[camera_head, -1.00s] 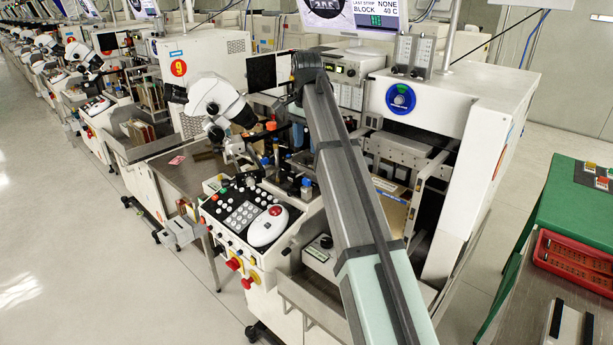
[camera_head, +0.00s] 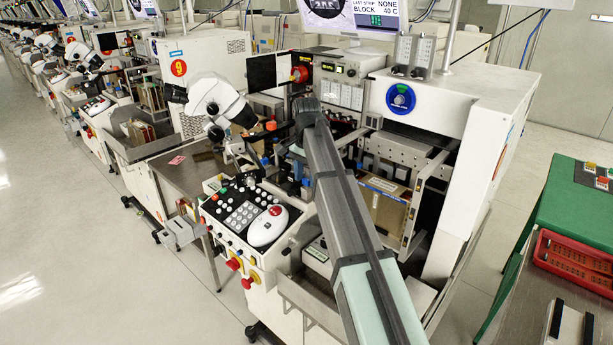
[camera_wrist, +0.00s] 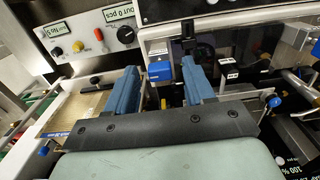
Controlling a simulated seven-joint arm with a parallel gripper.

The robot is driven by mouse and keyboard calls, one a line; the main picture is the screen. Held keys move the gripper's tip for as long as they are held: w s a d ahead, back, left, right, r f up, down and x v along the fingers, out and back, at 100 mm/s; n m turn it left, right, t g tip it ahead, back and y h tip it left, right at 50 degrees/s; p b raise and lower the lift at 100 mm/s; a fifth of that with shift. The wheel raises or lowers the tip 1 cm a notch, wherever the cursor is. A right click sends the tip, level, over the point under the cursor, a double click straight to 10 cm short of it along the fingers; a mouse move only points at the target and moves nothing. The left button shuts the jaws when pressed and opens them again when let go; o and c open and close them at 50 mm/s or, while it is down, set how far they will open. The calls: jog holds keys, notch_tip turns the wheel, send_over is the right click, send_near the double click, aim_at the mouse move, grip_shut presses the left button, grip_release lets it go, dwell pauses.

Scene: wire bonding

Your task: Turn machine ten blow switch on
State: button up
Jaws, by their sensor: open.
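Machine ten appears to be the white machine (camera_head: 480,105) with a round blue badge (camera_head: 400,98), at the right in the head view. My grey and pale green arm reaches into its work area and hides my gripper in that view. In the wrist view my gripper (camera_wrist: 161,76) shows two blue fingers, open and apart. A small blue block (camera_wrist: 160,71) shows between the fingertips; I cannot tell its distance or whether it is touched. A control panel (camera_wrist: 85,36) with small red, yellow and black controls is at the upper left. I cannot tell which part is the blow switch.
A control console (camera_head: 245,212) with buttons and a white mouse-like device (camera_head: 267,227) stands left of my arm. A white microscope (camera_head: 215,100) is beyond it. Metal brackets and a brown board (camera_head: 388,210) are close on the right. A green table (camera_head: 575,215) is at far right.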

grip_shut()
dwell(0.4)
jog(key=shift+n, duration=0.3)
jog(key=n, duration=0.3)
jog(key=shift+n, duration=0.4)
jog(key=n, duration=0.9)
jog(key=shift+w+n, duration=0.1)
jog(key=shift+n, duration=2.1)
